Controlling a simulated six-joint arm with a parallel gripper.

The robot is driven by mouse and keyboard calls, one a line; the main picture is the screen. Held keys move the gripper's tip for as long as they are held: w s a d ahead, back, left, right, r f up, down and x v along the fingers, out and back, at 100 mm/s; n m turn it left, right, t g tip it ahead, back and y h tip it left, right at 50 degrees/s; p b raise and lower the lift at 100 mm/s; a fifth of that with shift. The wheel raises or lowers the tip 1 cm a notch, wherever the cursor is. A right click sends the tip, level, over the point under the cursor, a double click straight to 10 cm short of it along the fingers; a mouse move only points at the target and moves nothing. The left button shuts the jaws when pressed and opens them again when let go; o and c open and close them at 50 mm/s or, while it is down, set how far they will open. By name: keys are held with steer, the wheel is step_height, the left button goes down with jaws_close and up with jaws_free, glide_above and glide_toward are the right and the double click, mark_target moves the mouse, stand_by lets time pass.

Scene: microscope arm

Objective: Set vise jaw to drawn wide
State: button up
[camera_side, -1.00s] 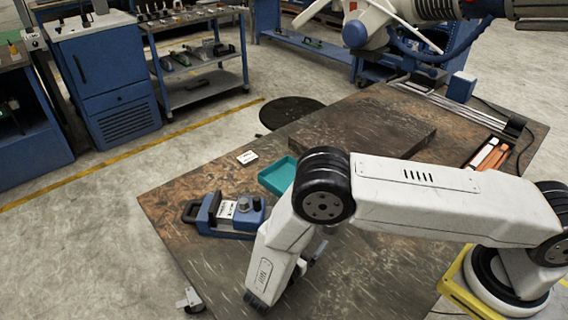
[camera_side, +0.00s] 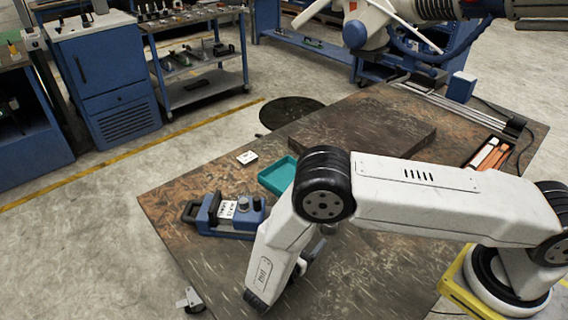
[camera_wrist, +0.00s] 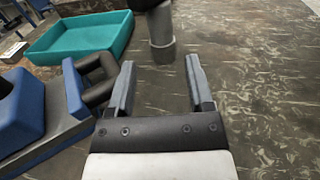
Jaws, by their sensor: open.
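The blue vise (camera_side: 232,218) lies on the brown bench top in the side view, with a white label and a dark loop (camera_side: 191,211) at its left end. The gap between its jaws cannot be made out. In the wrist view the blue and grey vise (camera_wrist: 27,112) fills the left side, with a dark loop-shaped part (camera_wrist: 99,82) at its right end. My gripper (camera_wrist: 159,64) is open, with nothing held between its fingers. Its left finger is close beside the loop; whether they touch cannot be told. My arm mostly hides the gripper in the side view.
A teal tray (camera_side: 277,177) sits behind the vise and shows in the wrist view (camera_wrist: 85,36). A grey cylindrical post (camera_wrist: 161,35) stands beyond the fingertips. A small white card (camera_side: 246,157) lies near the bench's back edge. Bare bench (camera_wrist: 260,100) is right of my gripper.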

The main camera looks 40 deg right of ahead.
mark_target(257, 197)
steer(key=g, duration=0.1)
steer(key=m+y, duration=0.1)
steer(key=m+g, duration=0.1)
steer(key=shift+w+d+r+g, duration=0.2)
steer(key=shift+w+d+g, duration=0.05)
steer(key=shift+g, duration=0.05)
steer(key=m+g+y, duration=0.2)
steer(key=shift+w+r+y, duration=0.2)
steer(key=shift+w+y, duration=0.1)
steer(key=shift+w, duration=0.1)
steer(key=w+a+r+m+y, duration=0.1)
steer(key=w+r+m+y, duration=0.2)
steer(key=w+r+y, duration=0.1)
steer(key=w+a+r+m+y, duration=0.1)
steer(key=w+r+m+y, duration=0.2)
steer(key=w+y, duration=0.2)
steer(key=w+a+r+m+y, duration=0.2)
steer(key=w+r+m+y, duration=0.2)
steer(key=w, duration=0.1)
steer(key=shift+w+r+t+y, duration=0.1)
steer(key=shift+r+t+y, duration=0.2)
steer(key=shift+t+y, duration=0.1)
steer(key=shift+f, duration=0.15)
steer(key=shift+f, duration=3.8)
jaws_close()
